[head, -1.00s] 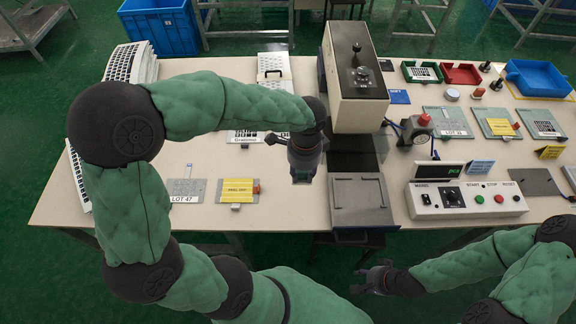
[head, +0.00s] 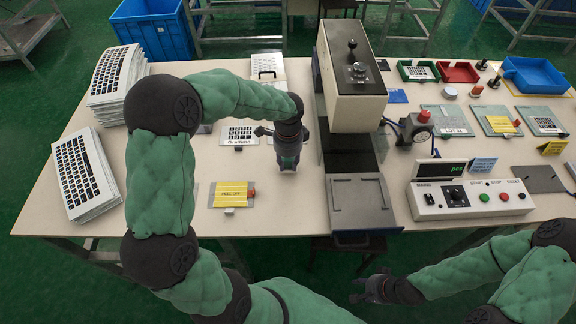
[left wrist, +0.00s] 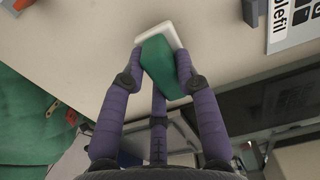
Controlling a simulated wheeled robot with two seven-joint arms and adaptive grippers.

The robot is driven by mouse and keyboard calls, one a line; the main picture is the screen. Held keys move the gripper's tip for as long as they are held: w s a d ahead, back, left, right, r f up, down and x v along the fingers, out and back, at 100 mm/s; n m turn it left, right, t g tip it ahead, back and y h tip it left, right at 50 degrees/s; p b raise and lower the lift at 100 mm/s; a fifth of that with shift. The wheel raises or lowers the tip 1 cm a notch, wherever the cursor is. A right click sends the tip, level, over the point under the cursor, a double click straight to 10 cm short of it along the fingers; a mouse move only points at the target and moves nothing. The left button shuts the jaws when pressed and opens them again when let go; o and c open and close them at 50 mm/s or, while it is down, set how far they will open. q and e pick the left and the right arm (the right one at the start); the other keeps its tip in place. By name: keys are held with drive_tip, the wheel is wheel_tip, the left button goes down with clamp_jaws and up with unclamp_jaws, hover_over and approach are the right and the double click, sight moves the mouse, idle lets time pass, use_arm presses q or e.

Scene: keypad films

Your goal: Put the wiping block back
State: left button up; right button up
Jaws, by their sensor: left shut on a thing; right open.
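The wiping block (left wrist: 162,62) is green with a white pad and shows in the left wrist view between my purple left fingers. My left gripper (left wrist: 158,72) is shut on it. In the head view my left gripper (head: 288,160) points down over the table, just left of the central machine; the block is mostly hidden there by the hand. I cannot tell whether the pad touches the table. My right gripper (head: 362,286) is open and empty, low in front of the table edge.
A yellow-labelled plate (head: 232,195) lies left of my left gripper, with a "Graphing" card (head: 240,132) behind it. The machine (head: 352,75) and its metal plate (head: 360,204) stand to the right. Keyboard stacks (head: 85,175) are at the left. A control box (head: 468,199) is further right.

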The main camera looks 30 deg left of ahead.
sight(288, 161)
use_arm(q)
drive_tip(key=shift+f, duration=0.7)
drive_tip(key=shift+f, duration=0.2)
drive_tip(key=o, duration=1.1)
drive_tip(key=shift+r, duration=0.1)
wheel_tip(288, 161, up, 12)
drive_tip(key=p, duration=0.3)
drive_tip(key=shift+r+p, duration=0.15)
drive_tip(key=shift+p, duration=0.25)
